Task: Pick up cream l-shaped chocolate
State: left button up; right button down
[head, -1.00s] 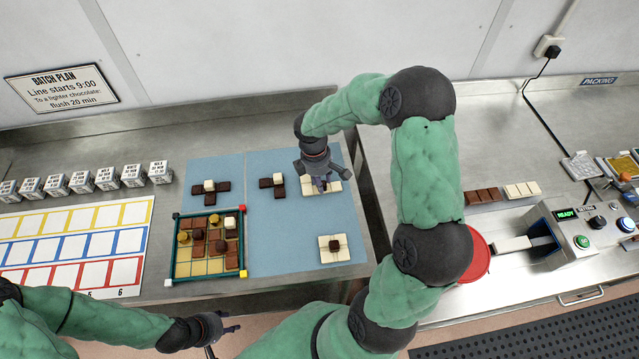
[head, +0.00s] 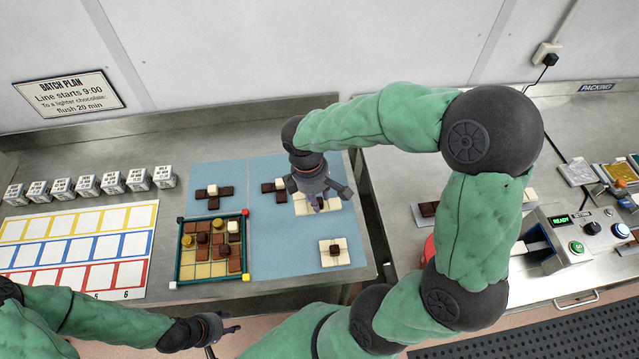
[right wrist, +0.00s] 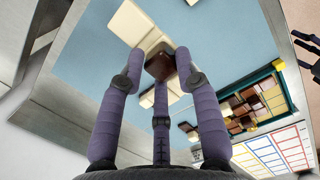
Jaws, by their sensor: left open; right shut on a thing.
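A cream L-shaped chocolate (head: 302,208) is under my right gripper (head: 322,204) on the far right of the blue mat, partly hidden by it. In the right wrist view, its cream squares (right wrist: 137,24) show around a dark brown knob (right wrist: 160,67). My right gripper's fingers are closed around this knob; I cannot tell whether the piece is clear of the mat. A second cream chocolate (head: 326,260) with a brown knob lies nearer the front of the mat. My left gripper (head: 232,329) is open and empty at the lower left, in front of the table.
A framed tray (head: 178,262) with chocolates stands on the mat (head: 285,245). Brown chocolates with cream knobs lie behind it, one (head: 213,192) left and one (head: 274,187) close to my right gripper. A control box (head: 560,228) stands on the right bench.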

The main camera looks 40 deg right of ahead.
jog(key=shift+s+a+r, duration=0.5)
jog(key=shift+s+a, duration=0.25)
jog(key=shift+s, duration=0.05)
notch_tip(320, 180, up, 7)
jog(key=p, duration=0.6)
jog(key=shift+s+a+r, duration=0.15)
jog(key=shift+s+a, duration=0.1)
